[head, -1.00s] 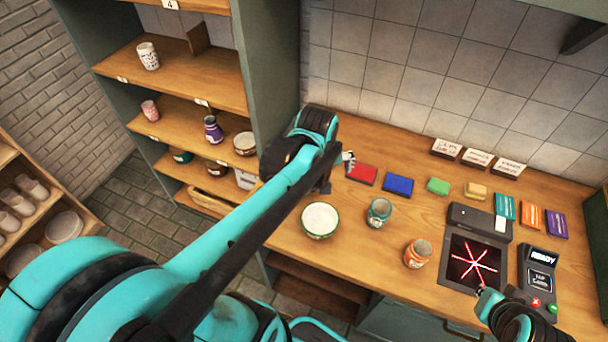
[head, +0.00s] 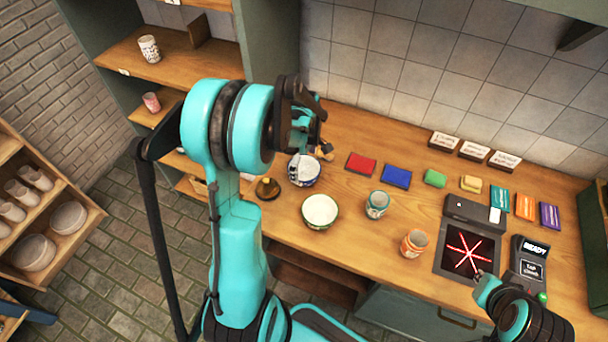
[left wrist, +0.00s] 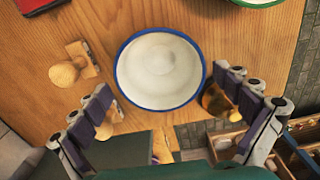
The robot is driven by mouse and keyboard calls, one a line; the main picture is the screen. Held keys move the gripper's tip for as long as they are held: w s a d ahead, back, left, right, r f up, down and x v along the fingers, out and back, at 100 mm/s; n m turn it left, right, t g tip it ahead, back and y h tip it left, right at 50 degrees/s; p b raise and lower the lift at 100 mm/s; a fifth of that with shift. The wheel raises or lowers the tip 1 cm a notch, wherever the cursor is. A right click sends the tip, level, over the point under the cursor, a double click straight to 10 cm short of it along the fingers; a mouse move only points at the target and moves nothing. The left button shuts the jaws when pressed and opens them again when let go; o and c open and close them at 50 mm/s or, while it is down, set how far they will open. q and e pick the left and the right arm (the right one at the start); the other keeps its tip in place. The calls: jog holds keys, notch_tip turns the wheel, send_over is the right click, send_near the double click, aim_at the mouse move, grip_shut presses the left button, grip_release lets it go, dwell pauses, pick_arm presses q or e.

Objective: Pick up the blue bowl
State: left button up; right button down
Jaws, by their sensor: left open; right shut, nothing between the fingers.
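The blue bowl (head: 304,172), white inside with a blue rim, stands upright on the wooden counter, partly behind my left arm. In the left wrist view the blue bowl (left wrist: 160,70) lies between and just ahead of the spread fingers. My left gripper (left wrist: 166,92) is open and empty above it. In the head view the left gripper (head: 312,148) is at the bowl's far side, partly hidden by its own wrist. My right gripper (head: 478,277) is shut and empty near the lower edge of the red-lit panel.
A green-rimmed bowl (head: 320,211) stands close to the blue bowl.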

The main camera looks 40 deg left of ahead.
pick_arm(q)
jog(key=shift+f, duration=0.95)
jog(key=c, duration=1.2)
jog(key=shift+o, duration=0.2)
jog(key=shift+r, duration=0.15)
